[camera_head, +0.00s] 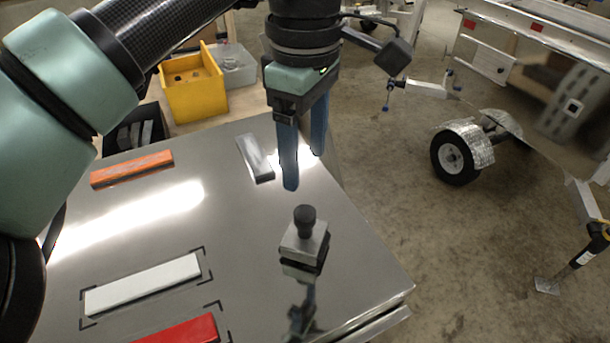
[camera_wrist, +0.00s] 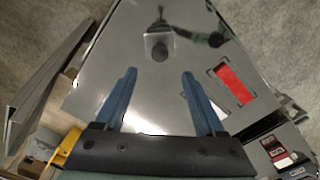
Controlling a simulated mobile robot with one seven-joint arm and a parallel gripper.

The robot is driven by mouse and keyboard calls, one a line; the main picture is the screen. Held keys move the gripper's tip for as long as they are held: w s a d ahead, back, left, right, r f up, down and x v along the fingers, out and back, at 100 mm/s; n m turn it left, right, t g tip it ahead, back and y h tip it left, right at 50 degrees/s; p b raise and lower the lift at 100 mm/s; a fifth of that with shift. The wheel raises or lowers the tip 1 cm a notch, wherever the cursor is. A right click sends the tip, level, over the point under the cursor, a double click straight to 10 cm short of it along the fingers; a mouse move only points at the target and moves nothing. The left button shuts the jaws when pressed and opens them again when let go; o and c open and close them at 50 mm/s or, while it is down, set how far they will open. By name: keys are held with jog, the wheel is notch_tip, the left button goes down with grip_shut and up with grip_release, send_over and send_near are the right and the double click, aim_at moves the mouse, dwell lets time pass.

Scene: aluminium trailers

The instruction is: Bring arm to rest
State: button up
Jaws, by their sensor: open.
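My gripper (camera_head: 304,150) hangs above the shiny metal table (camera_head: 240,235), its two blue fingers pointing down. It is open and empty. In the wrist view my gripper (camera_wrist: 157,100) shows its fingers wide apart with bare table between them. A small metal block with a black knob (camera_head: 304,240) stands on the table, below and apart from the fingertips. It also shows in the wrist view, where the knobbed block (camera_wrist: 158,46) lies beyond the fingertips.
On the table lie an orange bar (camera_head: 132,170), a grey bar (camera_head: 255,158), a white bar (camera_head: 142,284) and a red bar (camera_head: 185,330). A yellow bin (camera_head: 194,88) and a clear bin (camera_head: 234,65) stand behind. A trailer wheel (camera_head: 455,157) is at the right, beyond open floor.

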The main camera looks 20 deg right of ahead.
jog(key=shift+r, duration=0.2)
dwell(0.3)
